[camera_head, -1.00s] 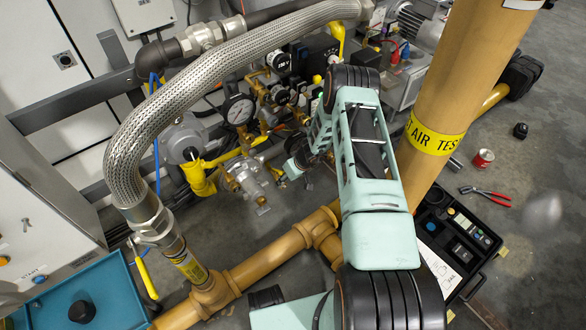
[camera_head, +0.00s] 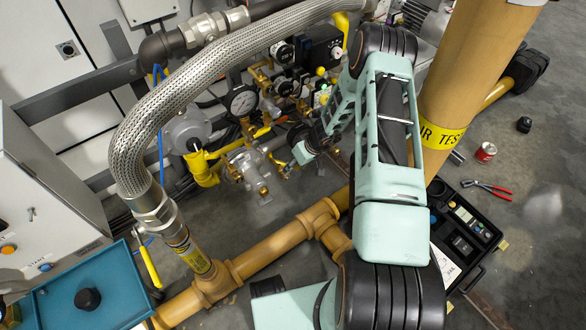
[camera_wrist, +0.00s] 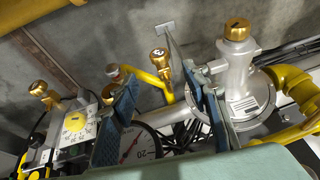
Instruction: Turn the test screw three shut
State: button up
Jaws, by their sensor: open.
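In the wrist view my gripper (camera_wrist: 161,76) is open, its two blue-grey fingers apart and nothing held between them. A brass-capped screw (camera_wrist: 160,56) with a marking on top stands beyond the gap between the fingertips, beside a yellow bent pipe. Another brass-capped screw (camera_wrist: 39,89) is at the far left, outside the left finger. I cannot read the numbers surely enough to tell which is test screw three. In the head view my gripper (camera_head: 302,150) is small, close to the brass fittings of the gas train; its fingertips are hard to make out there.
A pressure gauge (camera_head: 241,100) and regulator (camera_head: 187,132) stand left of the gripper. A braided hose (camera_head: 150,120) arches over them. A thick yellow pipe (camera_head: 455,90) rises at right. In the wrist view a large brass cap (camera_wrist: 237,29) tops a grey body close to the right finger.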

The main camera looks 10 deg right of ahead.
aim_at(287, 176)
jog(key=b+x, duration=0.5)
jog(key=x, duration=0.5)
jog(key=shift+f, duration=0.4)
jog(key=c, duration=1.2)
